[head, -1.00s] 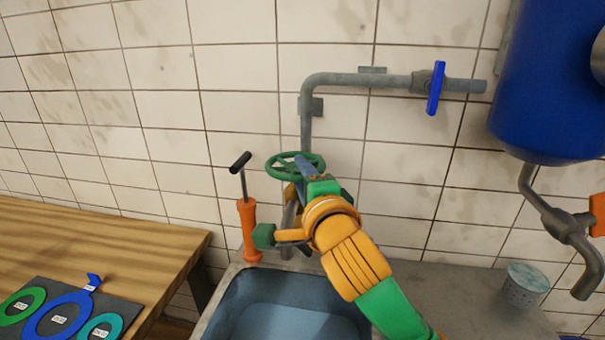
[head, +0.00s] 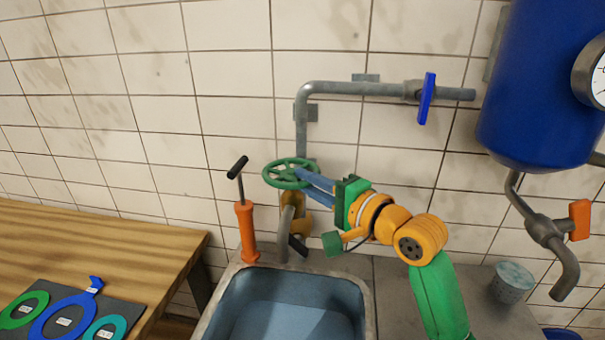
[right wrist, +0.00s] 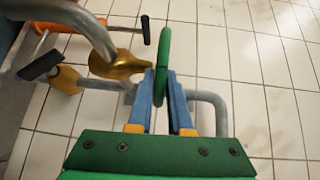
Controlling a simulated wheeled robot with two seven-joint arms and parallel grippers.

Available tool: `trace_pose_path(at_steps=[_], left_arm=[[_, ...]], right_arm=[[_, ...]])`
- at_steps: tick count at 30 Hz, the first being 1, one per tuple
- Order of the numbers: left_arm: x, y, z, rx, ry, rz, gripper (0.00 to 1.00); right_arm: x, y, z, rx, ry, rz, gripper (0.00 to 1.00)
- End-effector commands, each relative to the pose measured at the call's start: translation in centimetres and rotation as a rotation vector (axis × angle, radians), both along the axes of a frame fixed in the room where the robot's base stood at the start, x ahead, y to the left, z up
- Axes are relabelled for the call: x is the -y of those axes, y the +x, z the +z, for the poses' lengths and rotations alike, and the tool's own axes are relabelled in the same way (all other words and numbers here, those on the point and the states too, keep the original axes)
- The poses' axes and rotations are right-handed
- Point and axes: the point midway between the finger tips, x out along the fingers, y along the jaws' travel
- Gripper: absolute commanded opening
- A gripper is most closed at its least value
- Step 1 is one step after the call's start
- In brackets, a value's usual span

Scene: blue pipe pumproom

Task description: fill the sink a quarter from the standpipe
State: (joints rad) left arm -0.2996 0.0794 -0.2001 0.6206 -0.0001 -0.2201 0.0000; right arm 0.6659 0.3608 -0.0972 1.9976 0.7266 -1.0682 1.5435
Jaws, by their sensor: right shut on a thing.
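The green handwheel (head: 273,181) sits on top of the standpipe, whose brass body (head: 293,203) and curved grey spout (head: 285,232) stand at the sink's back edge. My right gripper (head: 303,176) reaches the wheel from the right, its blue fingers shut on the rim. In the right wrist view the wheel (right wrist: 165,45) shows edge-on between the fingertips (right wrist: 161,75). The sink (head: 365,312) lies below the spout, its inside blue-grey; I cannot tell the water level, and no stream is clearly visible. My left gripper is out of view.
An orange hand pump (head: 246,232) stands left of the standpipe. A blue-levered pipe valve (head: 427,98) and a blue tank (head: 535,85) are on the wall. A cup (head: 511,282) stands on the counter at right. The wooden table (head: 120,245) at left holds coloured rings.

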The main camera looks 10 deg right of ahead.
Motion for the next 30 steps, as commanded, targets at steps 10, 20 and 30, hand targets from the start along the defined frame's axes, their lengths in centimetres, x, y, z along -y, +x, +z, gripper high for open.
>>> trace_pose_path(at_steps=[10,20,30], left_arm=[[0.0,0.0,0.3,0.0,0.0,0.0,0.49],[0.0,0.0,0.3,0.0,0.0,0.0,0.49],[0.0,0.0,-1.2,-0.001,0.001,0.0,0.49]], right_arm=[[0.3,0.1,0.1,0.005,0.007,0.044,0.0],[0.3,0.1,0.1,0.004,0.007,0.044,0.47],[1.9,-2.5,-0.2,0.007,0.002,0.041,0.47]])
